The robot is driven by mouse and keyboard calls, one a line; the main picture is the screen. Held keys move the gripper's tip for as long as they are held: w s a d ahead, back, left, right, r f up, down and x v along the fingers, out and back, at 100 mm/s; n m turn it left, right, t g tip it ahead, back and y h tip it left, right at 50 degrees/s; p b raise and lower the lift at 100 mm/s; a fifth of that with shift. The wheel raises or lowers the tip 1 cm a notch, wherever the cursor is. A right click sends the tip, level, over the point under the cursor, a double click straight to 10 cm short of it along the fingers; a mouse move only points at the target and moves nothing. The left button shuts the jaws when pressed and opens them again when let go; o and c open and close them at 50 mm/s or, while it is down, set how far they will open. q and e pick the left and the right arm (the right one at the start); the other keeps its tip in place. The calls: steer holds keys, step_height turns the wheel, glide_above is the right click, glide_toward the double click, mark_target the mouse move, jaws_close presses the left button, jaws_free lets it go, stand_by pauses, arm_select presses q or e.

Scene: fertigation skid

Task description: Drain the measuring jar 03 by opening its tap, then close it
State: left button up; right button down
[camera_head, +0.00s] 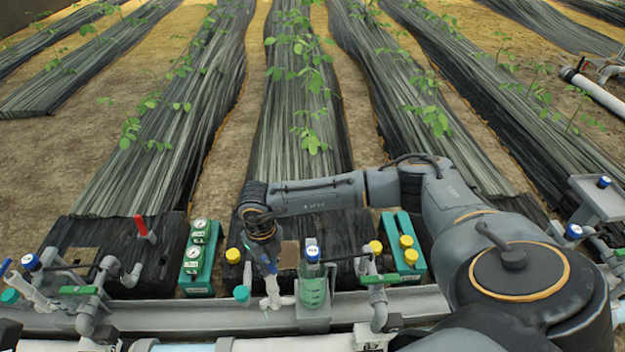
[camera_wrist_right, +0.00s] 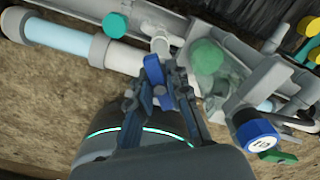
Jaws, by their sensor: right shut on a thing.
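The measuring jar (camera_head: 313,290) is a clear green-tinted vessel on the grey rail, with a blue-topped knob (camera_head: 312,253) above it. In the right wrist view, the jar (camera_wrist_right: 208,62) is seen from above, right of the fingers, and a blue knob (camera_wrist_right: 256,132) labelled 03 is at the lower right. My right gripper (camera_head: 270,270) reaches down just left of the jar. In the right wrist view, my right gripper (camera_wrist_right: 158,92) is shut on the blue tap handle (camera_wrist_right: 155,72) beside a white pipe fitting. The liquid level is unclear. My left gripper is out of view.
Green boxes with gauges (camera_head: 196,258) and yellow caps (camera_head: 407,247) stand behind the rail. A red lever (camera_head: 143,229) is at the left, and a grey valve pipe (camera_head: 376,295) stands close right of the jar. Planted beds with dark covers lie beyond.

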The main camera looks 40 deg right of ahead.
steer(key=n, duration=0.5)
steer(key=shift+n, duration=0.3)
steer(key=n+b, duration=0.1)
steer(key=n, duration=0.5)
stand_by(5.9)
